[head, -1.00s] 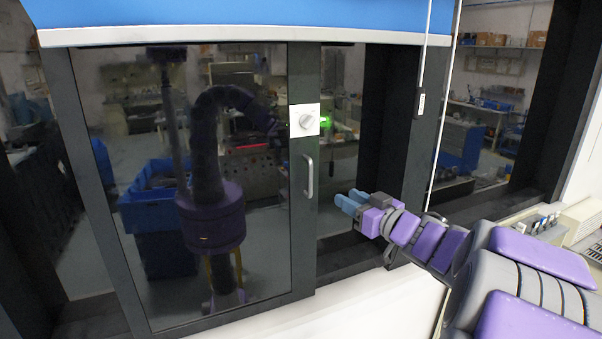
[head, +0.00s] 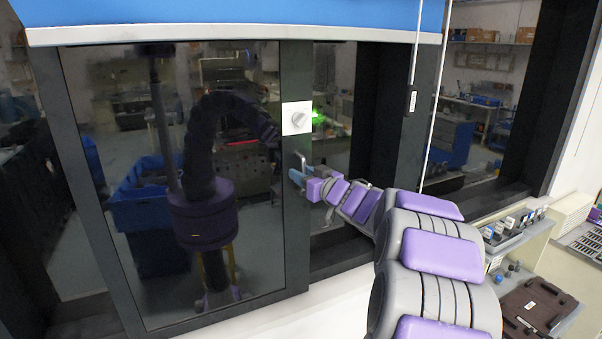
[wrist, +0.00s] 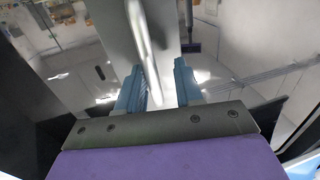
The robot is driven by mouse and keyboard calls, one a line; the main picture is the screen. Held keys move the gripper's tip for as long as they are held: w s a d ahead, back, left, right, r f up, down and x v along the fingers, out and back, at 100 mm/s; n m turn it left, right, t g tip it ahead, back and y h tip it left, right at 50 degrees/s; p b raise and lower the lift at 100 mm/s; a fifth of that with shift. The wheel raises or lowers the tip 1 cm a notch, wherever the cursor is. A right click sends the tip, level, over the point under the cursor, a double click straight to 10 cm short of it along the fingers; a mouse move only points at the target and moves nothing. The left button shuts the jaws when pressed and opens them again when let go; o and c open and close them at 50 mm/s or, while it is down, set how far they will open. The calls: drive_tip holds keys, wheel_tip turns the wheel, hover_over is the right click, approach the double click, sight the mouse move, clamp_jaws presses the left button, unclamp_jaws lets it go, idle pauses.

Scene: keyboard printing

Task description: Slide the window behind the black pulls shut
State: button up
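The window pane (head: 240,240) on the left has a dark frame (head: 297,240) with a vertical grey handle (head: 301,158). The handle also shows in the wrist view (wrist: 147,45). To the right of that frame is an opening or clear section (head: 335,230); I cannot tell whether it holds glass. A black pull (head: 412,101) hangs on a white cord at the dark post further right. My gripper (head: 297,177) is at the lower part of the handle. In the wrist view its blue fingers (wrist: 158,88) are apart, with the handle between them and gaps on both sides.
A white plate with a round knob (head: 297,118) is on the frame above the handle. A blue blind (head: 240,18) covers the top. A counter with small items (head: 520,235) and a brown case (head: 538,305) stand to the right.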

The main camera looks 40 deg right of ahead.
drive_tip(key=shift+w+d+f, duration=0.15)
drive_tip(key=shift+w+d, duration=0.05)
drive_tip(key=shift+w, duration=0.35)
drive_tip(key=shift+d, duration=0.55)
drive_tip(key=shift+a, duration=0.35)
drive_tip(key=c, duration=0.4)
clamp_jaws()
